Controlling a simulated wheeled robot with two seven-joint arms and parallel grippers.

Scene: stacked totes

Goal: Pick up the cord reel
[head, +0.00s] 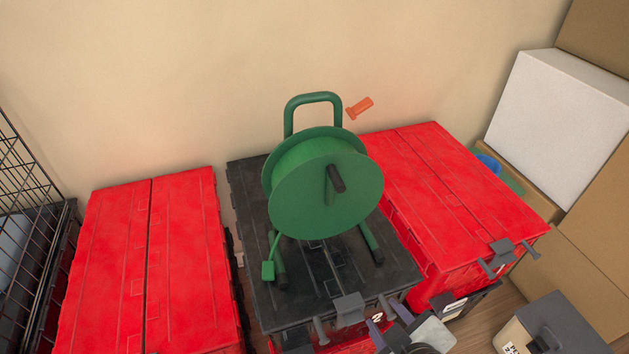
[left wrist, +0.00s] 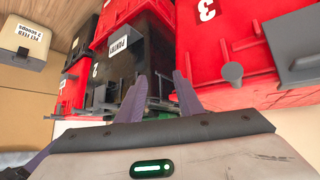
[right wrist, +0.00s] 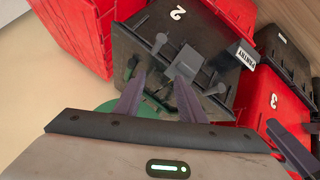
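The green cord reel (head: 318,198) stands upright on the black tote lid (head: 255,290) in the head view. Its tube handle rises at the top, a dark crank knob sticks out of its face, and a green plug hangs at lower left. In the head view my right gripper (head: 391,325) is at the bottom edge, in front of the tote and apart from the reel. In the right wrist view it (right wrist: 158,98) is open and empty, with part of the green reel behind it. My left gripper (left wrist: 162,92) is open and empty in its wrist view, facing the tote fronts.
Red totes stand at left (head: 180,260) and right (head: 450,190) of the black-lidded one. A wire cage (head: 25,200) is at far left. A white box (head: 555,125) and cardboard boxes fill the right. A small orange object (head: 359,108) shows beside the reel handle.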

